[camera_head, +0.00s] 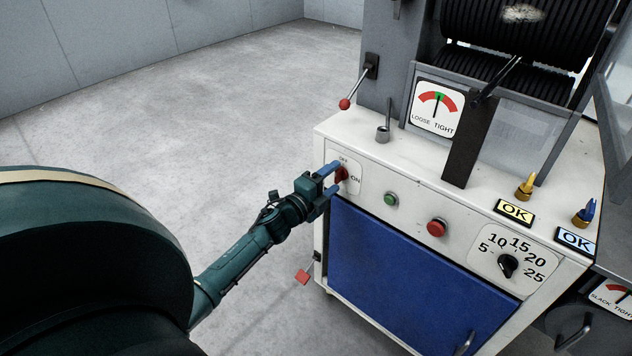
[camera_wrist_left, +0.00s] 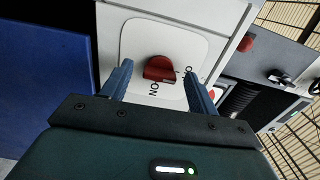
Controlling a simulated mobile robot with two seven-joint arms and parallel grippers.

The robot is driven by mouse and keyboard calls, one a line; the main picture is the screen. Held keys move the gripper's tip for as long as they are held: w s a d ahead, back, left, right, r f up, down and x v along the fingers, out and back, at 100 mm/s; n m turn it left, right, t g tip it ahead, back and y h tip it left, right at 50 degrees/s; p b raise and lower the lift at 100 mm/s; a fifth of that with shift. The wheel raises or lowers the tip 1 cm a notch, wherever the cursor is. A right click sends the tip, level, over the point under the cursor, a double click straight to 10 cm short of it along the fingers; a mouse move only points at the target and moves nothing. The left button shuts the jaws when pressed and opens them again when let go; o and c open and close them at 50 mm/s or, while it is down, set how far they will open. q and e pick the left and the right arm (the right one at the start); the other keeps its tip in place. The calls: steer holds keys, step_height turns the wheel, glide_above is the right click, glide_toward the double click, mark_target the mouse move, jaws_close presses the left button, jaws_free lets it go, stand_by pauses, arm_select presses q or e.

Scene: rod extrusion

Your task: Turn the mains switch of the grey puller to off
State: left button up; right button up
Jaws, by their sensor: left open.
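The red mains switch (camera_head: 341,174) is a knob on a white plate at the left end of the machine's white front panel (camera_head: 410,192). OFF is printed above it and ON to its right in the head view. My left gripper (camera_head: 333,178) is open at the switch, with blue fingers pointing at the panel. In the left wrist view the red knob (camera_wrist_left: 158,69) shows between the two spread fingertips (camera_wrist_left: 157,72), with a gap on each side. I cannot tell for certain which label the knob points to. My right gripper is not in view.
Right of the switch are a green button (camera_head: 391,199), a red button (camera_head: 437,227) and a black dial (camera_head: 508,264). A blue door (camera_head: 395,270) is below. A red-ended lever (camera_head: 346,103) sticks out above left. Floor (camera_head: 200,100) at left is clear.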

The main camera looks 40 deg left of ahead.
arm_select(q)
steer(key=s, duration=1.2)
steer(key=shift+s+a+p, duration=0.2)
steer(key=shift+a+p, duration=0.2)
steer(key=shift+a, duration=0.05)
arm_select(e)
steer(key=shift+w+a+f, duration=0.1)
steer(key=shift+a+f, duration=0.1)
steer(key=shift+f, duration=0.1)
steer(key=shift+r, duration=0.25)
